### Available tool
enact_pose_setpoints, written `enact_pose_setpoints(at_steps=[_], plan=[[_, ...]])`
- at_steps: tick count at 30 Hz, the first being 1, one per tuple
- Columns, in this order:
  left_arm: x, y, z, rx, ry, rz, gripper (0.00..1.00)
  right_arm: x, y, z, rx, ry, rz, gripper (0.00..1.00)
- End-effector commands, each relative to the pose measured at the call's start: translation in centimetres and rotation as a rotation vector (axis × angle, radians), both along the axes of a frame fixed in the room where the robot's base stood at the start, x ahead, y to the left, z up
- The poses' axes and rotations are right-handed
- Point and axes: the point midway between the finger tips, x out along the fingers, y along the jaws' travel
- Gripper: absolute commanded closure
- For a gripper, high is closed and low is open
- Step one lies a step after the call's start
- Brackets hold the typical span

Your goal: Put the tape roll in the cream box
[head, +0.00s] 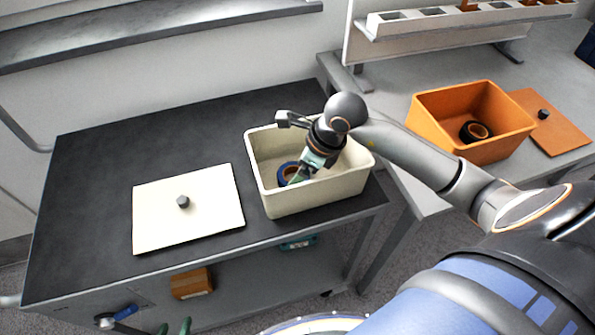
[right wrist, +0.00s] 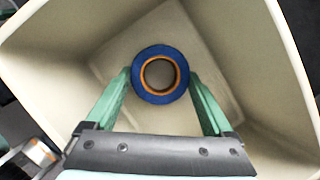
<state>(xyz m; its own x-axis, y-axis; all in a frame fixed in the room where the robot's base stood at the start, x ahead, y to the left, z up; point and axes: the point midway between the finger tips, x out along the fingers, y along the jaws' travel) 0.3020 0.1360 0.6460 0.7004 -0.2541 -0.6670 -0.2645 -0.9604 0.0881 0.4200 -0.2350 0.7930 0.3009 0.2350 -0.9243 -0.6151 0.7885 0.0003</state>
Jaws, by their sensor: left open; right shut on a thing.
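The cream box (head: 315,196) stands open on the dark table. A blue tape roll (head: 287,172) with an orange core is inside its walls. My right gripper (head: 301,174) reaches down into the box and is shut on this roll. In the right wrist view the roll (right wrist: 160,75) sits between the two green fingertips (right wrist: 160,82), over the box floor (right wrist: 215,60). I cannot tell whether it touches the floor. My left gripper (head: 174,325) is low at the bottom edge of the head view, open and empty, with only its green fingertips showing.
The cream lid (head: 160,215) with a dark knob lies left of the box. On the grey table at right are an orange box (head: 440,122) holding a black roll (head: 475,131) and an orange lid (head: 560,132). A wooden block (head: 191,283) is on the lower shelf.

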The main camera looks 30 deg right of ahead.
Motion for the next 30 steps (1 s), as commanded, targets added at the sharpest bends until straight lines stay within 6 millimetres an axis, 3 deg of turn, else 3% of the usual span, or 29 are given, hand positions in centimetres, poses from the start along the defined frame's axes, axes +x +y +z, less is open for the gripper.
enact_pose_setpoints(at_steps=[10, 11, 14, 23, 26, 30], plan=[[0.2, -0.1, -0.3, -0.001, -0.003, -0.003, 0.5, 0.1, 0.0, -0.5, 0.0, -0.002, 0.001, 0.69], [0.2, -0.1, -0.3, 0.0, -0.002, -0.003, 0.5, 0.0, 0.0, -0.5, 0.0, -0.002, 0.001, 0.12], [0.3, -0.1, -0.2, 0.0, 0.0, -0.003, 0.5, 0.0, 0.0, -0.4, 0.0, -0.002, 0.001, 0.01], [0.3, -0.1, 0.1, 0.001, -0.001, -0.003, 0.5, 0.0, 0.0, -0.1, 0.001, -0.002, 0.0, 0.0], [0.3, -0.1, 0.3, -0.001, -0.004, -0.002, 0.5, -0.1, -0.2, 0.7, -0.001, -0.005, 0.001, 0.0], [0.3, -0.1, 0.5, 0.0, -0.005, -0.001, 0.5, -0.9, -0.8, 3.1, -0.004, -0.005, 0.002, 0.0]])
